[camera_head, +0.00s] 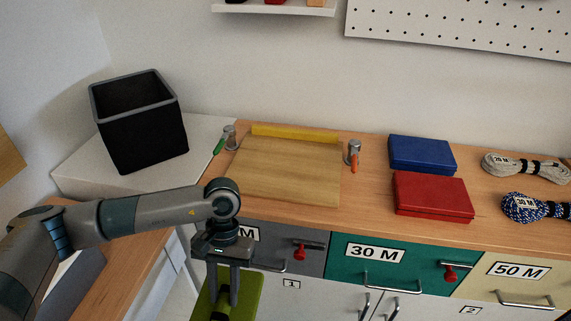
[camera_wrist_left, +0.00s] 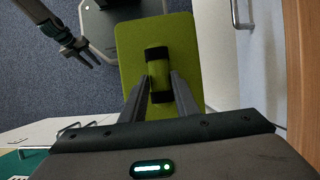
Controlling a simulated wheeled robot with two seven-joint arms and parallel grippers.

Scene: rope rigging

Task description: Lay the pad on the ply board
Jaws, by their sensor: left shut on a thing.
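The green pad (camera_head: 247,293) hangs in front of the bench, low in the head view and cut off by its lower edge. In the left wrist view the pad (camera_wrist_left: 179,32) shows as a flat green rectangle with a dark-ended grip in its middle. My left gripper (camera_head: 222,297) is shut on this grip. The ply board (camera_head: 285,172) lies on the bench top, farther back and up to the right of the pad; its surface is bare. My right gripper (camera_wrist_left: 91,58) shows small in the left wrist view, apart from the pad, its fingers apart and empty.
A yellow strip (camera_head: 295,133) runs along the board's back edge. A green-handled clamp (camera_head: 226,138) and an orange-handled clamp (camera_head: 353,154) stand at its back corners. A black bin (camera_head: 142,130) is left; blue (camera_head: 421,153) and red boxes (camera_head: 432,195) are right. Drawers (camera_head: 378,262) lie below the bench edge.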

